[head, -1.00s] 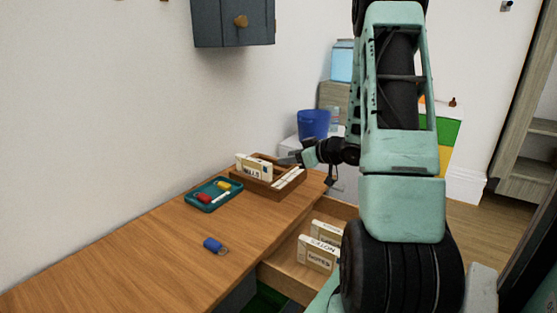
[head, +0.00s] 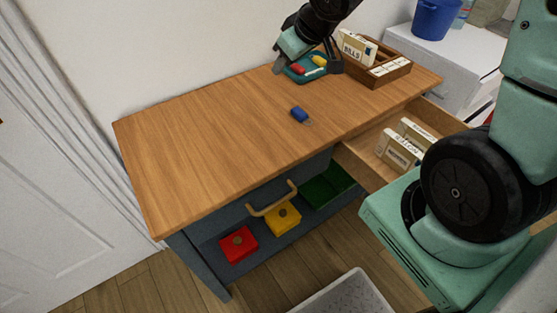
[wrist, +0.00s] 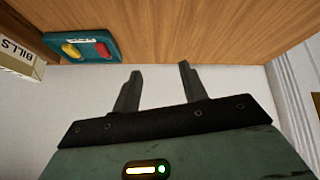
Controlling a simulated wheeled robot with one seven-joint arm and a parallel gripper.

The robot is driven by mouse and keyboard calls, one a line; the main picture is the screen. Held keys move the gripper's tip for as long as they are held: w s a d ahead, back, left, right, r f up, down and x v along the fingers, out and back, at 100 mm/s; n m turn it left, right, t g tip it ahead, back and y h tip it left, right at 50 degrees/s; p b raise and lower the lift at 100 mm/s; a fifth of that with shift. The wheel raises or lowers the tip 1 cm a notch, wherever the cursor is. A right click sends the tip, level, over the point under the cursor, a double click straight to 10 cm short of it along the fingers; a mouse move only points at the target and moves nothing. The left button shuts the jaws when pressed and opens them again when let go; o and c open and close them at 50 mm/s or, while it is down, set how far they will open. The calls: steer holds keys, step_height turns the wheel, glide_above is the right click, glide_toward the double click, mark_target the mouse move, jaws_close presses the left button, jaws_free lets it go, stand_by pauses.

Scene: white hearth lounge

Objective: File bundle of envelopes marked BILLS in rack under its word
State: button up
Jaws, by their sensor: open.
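The cream bundle of envelopes marked BILLS (head: 357,47) stands upright at the left part of the wooden rack (head: 374,80); its lower part is hidden by the rack, and I cannot tell its exact compartment. It also shows at the left edge of the wrist view (wrist: 20,60). The cream labels on the rack (head: 390,66) are too small to read. My gripper (head: 306,68) is open and empty, left of the rack and apart from the bundle, over the teal tray's area. In the wrist view my fingers (wrist: 159,70) have nothing between them.
A teal tray (head: 294,78) holds small red and yellow items. A blue fob (head: 299,114) lies on the wooden desktop (head: 220,125), whose left half is clear. An open drawer (head: 362,165) holds other cream bundles (head: 398,150). A grey bin (head: 350,295) stands on the floor.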

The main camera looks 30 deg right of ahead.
steer(key=s+a+n+g, duration=0.2)
steer(key=s+a, duration=0.6)
steer(key=s, duration=0.4)
steer(key=s+a+n+g, duration=0.2)
steer(key=s+a+g, duration=0.3)
steer(key=s+a, duration=0.4)
steer(key=s, duration=0.4)
steer(key=shift+r, duration=0.2)
